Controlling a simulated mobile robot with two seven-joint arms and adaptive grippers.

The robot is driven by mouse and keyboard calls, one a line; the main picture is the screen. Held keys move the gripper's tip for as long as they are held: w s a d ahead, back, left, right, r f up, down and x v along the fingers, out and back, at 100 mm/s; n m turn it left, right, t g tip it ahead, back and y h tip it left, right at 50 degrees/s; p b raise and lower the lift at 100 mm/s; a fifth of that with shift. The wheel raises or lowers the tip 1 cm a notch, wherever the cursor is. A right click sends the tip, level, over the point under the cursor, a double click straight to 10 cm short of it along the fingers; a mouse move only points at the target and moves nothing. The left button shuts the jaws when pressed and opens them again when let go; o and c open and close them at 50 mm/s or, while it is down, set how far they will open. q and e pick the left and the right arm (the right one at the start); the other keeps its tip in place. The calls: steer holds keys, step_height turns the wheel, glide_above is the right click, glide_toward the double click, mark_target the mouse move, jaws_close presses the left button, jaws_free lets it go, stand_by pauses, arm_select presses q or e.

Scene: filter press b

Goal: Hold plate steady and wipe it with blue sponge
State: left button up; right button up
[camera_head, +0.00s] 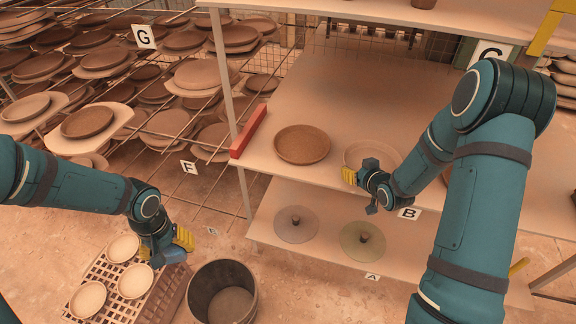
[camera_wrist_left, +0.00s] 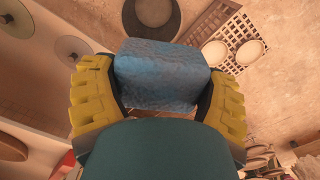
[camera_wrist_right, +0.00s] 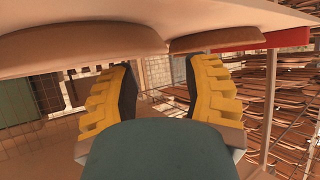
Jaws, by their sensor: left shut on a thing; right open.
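A brown plate (camera_head: 302,145) and a paler plate (camera_head: 372,155) lie on the upper shelf board (camera_head: 290,105). My right gripper (camera_head: 361,190) is at the front of the paler plate and partly covers it. In the right wrist view its fingers (camera_wrist_right: 158,95) are apart with nothing between them; two brown plate rims show along the top. I cannot tell whether a finger touches the plate. My left gripper (camera_head: 170,248) is shut on the blue sponge (camera_wrist_left: 160,75), held over the floor near the crate and bucket. The head view mostly hides the sponge.
A slatted crate (camera_head: 110,290) with three pale plates and a dark bucket (camera_head: 222,292) stand below my left gripper. A red block (camera_head: 248,132) lies at the shelf's left edge. Two round discs (camera_head: 296,224) lie on the lower shelf. Racks of plates (camera_head: 100,120) fill the left.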

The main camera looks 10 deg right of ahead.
steer(key=shift+x, duration=2.75)
jaws_close()
steer(key=shift+s, duration=0.1)
steer(key=shift+c, duration=0.8)
jaws_free()
